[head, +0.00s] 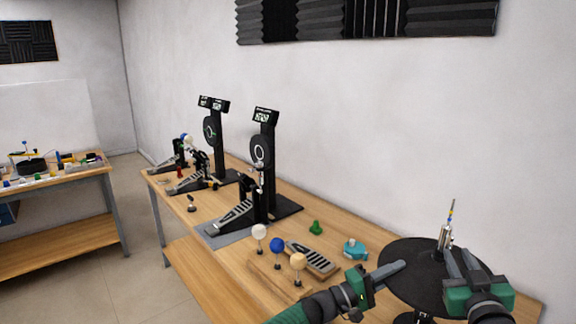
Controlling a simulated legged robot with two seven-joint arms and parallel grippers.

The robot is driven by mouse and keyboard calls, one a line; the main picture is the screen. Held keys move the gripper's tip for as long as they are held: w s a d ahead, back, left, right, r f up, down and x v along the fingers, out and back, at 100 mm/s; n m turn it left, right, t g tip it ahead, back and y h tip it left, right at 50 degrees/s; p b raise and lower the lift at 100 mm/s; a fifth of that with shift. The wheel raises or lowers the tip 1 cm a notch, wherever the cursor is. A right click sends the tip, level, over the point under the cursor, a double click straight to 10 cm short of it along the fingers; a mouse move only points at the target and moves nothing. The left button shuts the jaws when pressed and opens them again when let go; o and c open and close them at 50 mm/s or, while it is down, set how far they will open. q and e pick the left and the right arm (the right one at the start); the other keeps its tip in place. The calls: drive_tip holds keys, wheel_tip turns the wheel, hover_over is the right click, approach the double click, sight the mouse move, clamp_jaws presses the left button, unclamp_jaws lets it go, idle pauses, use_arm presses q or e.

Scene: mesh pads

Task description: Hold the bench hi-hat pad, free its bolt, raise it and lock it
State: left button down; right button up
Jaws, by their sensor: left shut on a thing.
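The bench hi-hat pad (423,288) is a dark round disc at the near right of the bench. A thin upright rod (451,212) with yellow and blue marks rises from its middle, with a metal clutch (444,238) around the rod's foot. My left gripper (403,265) is shut on the pad's left rim. My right gripper (459,253) is over the pad's right part, its two fingers apart and pointing toward the clutch, with no thing seen between them. The bolt itself is too small to make out.
On the wooden bench (340,228) stand two pedals with tall black pad towers (262,150) and displays. Nearer are round-headed beaters (277,246) on a block, a small pedal plate (312,258), a green wing piece (315,228) and a teal part (355,249). A wall runs behind.

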sight(451, 245)
drive_tip(key=shift+m, duration=1.1)
drive_tip(key=shift+x, duration=2.1)
drive_tip(key=shift+c, duration=0.4)
clamp_jaws()
